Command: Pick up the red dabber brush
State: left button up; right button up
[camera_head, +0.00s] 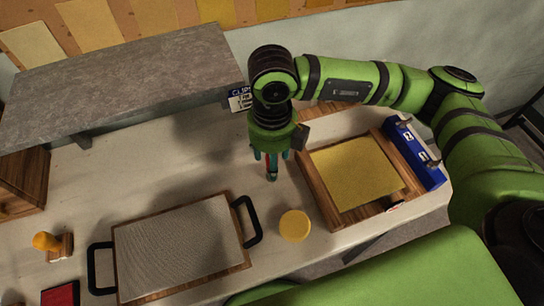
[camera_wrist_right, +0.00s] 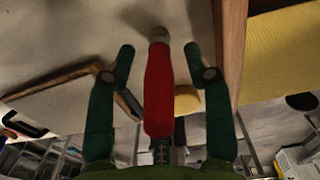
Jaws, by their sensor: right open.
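The red dabber brush (camera_wrist_right: 158,95) shows large in the right wrist view, a red handle with a pale end pointing away from the camera. In the head view only a sliver of red shows between the fingers. My right gripper (camera_head: 271,166) points down over the table between the handled tray and the wooden frame. Its teal fingers, also in the wrist view (camera_wrist_right: 158,52), are open on both sides of the handle, with gaps visible. Whether the brush's pale end touches the table is unclear. My left gripper is not in view.
A mesh-topped tray (camera_head: 180,245) with black handles lies left of a round yellow piece (camera_head: 295,225). A wooden frame (camera_head: 318,185) with a yellow sheet and a blue box (camera_head: 418,155) are at right. A grey shelf (camera_head: 120,85) overhangs the back left.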

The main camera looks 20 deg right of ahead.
jog(key=shift+w, duration=0.1)
grip_shut()
